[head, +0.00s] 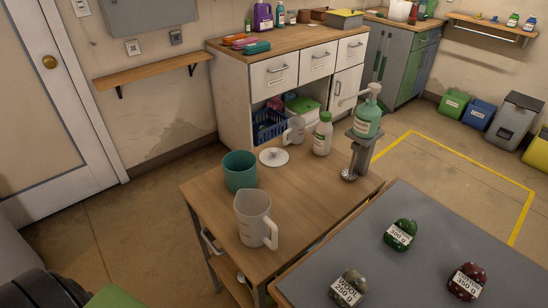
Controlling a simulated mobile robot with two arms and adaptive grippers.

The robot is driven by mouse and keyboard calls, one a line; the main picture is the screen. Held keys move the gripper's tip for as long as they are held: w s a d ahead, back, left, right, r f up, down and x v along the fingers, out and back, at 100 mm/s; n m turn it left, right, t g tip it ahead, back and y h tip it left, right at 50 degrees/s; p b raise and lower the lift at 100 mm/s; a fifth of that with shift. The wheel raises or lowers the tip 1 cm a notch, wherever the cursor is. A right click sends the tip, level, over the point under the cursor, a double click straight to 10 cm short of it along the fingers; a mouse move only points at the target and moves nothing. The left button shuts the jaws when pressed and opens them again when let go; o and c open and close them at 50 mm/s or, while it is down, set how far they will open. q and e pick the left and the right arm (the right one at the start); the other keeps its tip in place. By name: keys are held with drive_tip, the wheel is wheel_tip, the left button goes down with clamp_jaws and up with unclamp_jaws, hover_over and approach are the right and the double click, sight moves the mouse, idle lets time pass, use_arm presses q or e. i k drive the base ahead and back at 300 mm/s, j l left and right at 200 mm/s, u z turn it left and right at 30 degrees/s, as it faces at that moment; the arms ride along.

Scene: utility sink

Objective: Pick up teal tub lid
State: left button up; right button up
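A teal tub (240,172) stands open on the wooden cart top (300,205), toward its back left. A round white lid with a small knob (273,157) lies flat on the cart, just right of and behind the tub. No teal-coloured lid shows on the cart, and the white lid is the only loose lid I see there. Neither of my grippers is in view.
A white jug (254,218) stands in front of the tub. A smaller jug (294,130), a green-capped bottle (323,134) and a green pump bottle (368,115) on a metal stand are at the back. A grey table (440,250) with several labelled bags is front right.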

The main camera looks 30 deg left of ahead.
sight(272, 156)
drive_tip(key=j+z, duration=0.15)
drive_tip(key=z, duration=0.45)
drive_tip(key=j+z, duration=0.2)
drive_tip(key=j, duration=0.2)
drive_tip(key=k+j+z, duration=0.2)
drive_tip(key=j, duration=0.15)
drive_tip(key=j+z, duration=0.2)
drive_tip(key=j, duration=0.2)
drive_tip(key=k+j+z, duration=0.35)
drive_tip(key=j, duration=0.3)
